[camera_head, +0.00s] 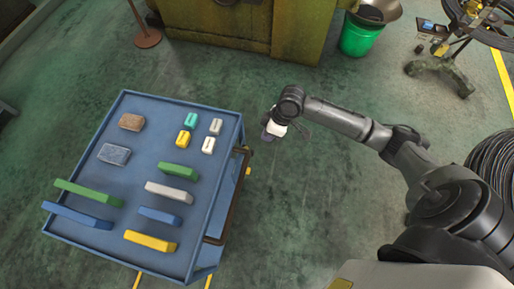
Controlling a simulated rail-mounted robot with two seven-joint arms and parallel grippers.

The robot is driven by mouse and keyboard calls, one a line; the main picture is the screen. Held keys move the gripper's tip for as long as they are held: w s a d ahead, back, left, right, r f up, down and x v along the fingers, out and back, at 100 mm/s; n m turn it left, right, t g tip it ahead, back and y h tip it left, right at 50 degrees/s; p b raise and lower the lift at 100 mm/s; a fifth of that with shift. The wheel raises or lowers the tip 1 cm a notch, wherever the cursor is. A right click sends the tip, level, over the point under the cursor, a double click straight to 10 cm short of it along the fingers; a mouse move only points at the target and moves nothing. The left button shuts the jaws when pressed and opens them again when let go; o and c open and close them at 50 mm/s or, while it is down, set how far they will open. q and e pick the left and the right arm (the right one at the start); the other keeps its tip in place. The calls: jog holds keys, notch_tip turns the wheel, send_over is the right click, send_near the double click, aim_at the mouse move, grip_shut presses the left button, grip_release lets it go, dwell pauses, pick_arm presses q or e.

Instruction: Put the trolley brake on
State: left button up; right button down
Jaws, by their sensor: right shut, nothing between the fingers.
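The trolley (66,230) is blue, with a flat rimmed top, and stands at the left of the head view. Its dark bar handle (230,195) runs along the right side. I cannot make out the brake; the wheels and lower parts are hidden under the top. My right gripper (268,133) is shut and empty, apart from the trolley, to the right of its far right corner. It points down and is partly hidden by its own wrist. My left gripper is not in view.
Several coloured blocks and bars lie on the trolley top, such as a yellow bar (150,241). A green machine (230,25) stands behind, with a green bucket (358,40) beside it. A coil of dark cable (493,165) lies at the right.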

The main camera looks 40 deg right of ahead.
pick_arm(q)
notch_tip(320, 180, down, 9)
jog(key=b, duration=0.7)
pick_arm(e)
jog(key=w+d+f, duration=0.3)
jog(key=w+d, duration=0.1)
jog(key=d, duration=0.2)
jog(key=shift+w+d+f+m+y, duration=0.25)
jog(key=shift+w+d+m+y, duration=0.05)
jog(key=shift+w+d+m, duration=0.1)
pick_arm(q)
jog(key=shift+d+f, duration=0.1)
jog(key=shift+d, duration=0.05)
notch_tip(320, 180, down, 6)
jog(key=b, duration=0.5)
jog(key=shift+b, duration=0.35)
pick_arm(e)
jog(key=s+a+x, duration=0.1)
jog(key=x, duration=1.2)
jog(key=shift+s+a, duration=0.3)
jog(key=shift+r, duration=0.1)
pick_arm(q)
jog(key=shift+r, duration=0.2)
